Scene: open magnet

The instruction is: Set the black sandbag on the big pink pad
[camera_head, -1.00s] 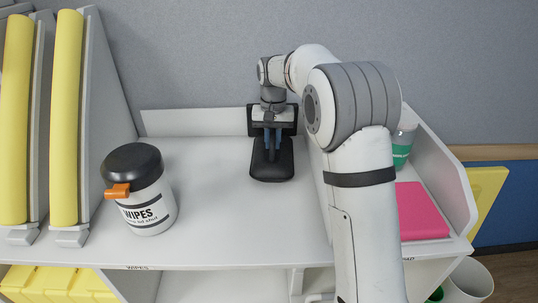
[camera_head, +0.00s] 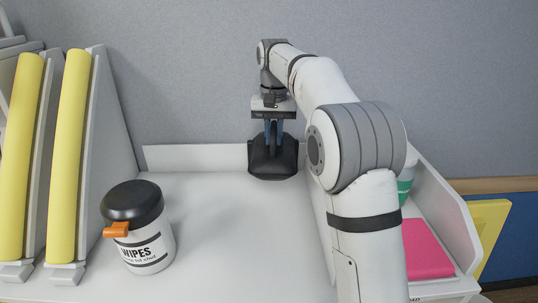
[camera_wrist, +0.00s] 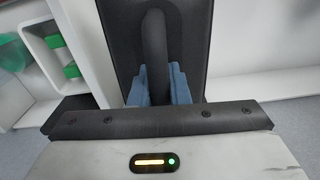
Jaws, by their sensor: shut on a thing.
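The black sandbag (camera_head: 272,166) is near the back edge of the white worktop, seen in the head view. My gripper (camera_head: 273,140) is above it, its blue fingers shut on the bag's black handle. The handle (camera_wrist: 156,50) shows between the blue fingers in the wrist view, with the dark bag behind it. The bag seems raised off the worktop, but its underside is hidden. The pink pad (camera_head: 426,250) lies to the right beyond a divider, partly hidden by my arm.
A WIPES tub (camera_head: 138,225) with a black lid stands at left on the worktop (camera_head: 220,240). Yellow-edged upright panels (camera_head: 68,155) stand farther left. A white and green container (camera_head: 404,185) is behind the pad, partly hidden. The worktop's middle is clear.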

